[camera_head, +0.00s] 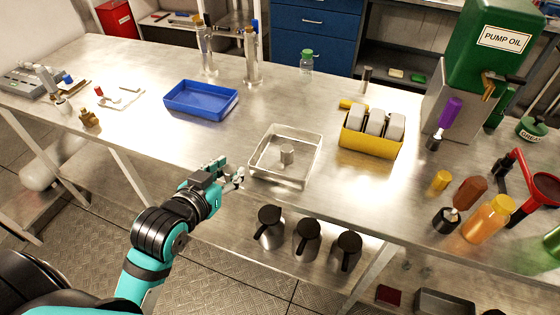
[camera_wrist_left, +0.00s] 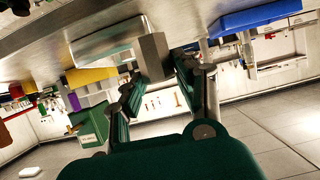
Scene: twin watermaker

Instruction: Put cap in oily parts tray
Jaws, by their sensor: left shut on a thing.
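My left gripper (camera_head: 236,178) is at the table's front edge, just left of the metal tray. It is shut on a small grey piece (camera_wrist_left: 154,56), which shows between the fingers in the left wrist view. The piece looks like the cap, but its shape is partly hidden. The shallow metal tray (camera_head: 258,176) stands near the front edge with a short grey cylinder (camera_head: 287,154) upright in it. A blue tray (camera_head: 201,109) stands farther back on the left and looks empty. I cannot tell by a label which tray is for oily parts. My right gripper is not in view.
A yellow holder with white-grey blocks (camera_head: 370,145) stands right of the metal tray. Bottles and a red-handled tool (camera_head: 530,190) crowd the right end. Dark-lidded jugs (camera_head: 307,238) stand on the lower shelf. The table between the two trays is clear.

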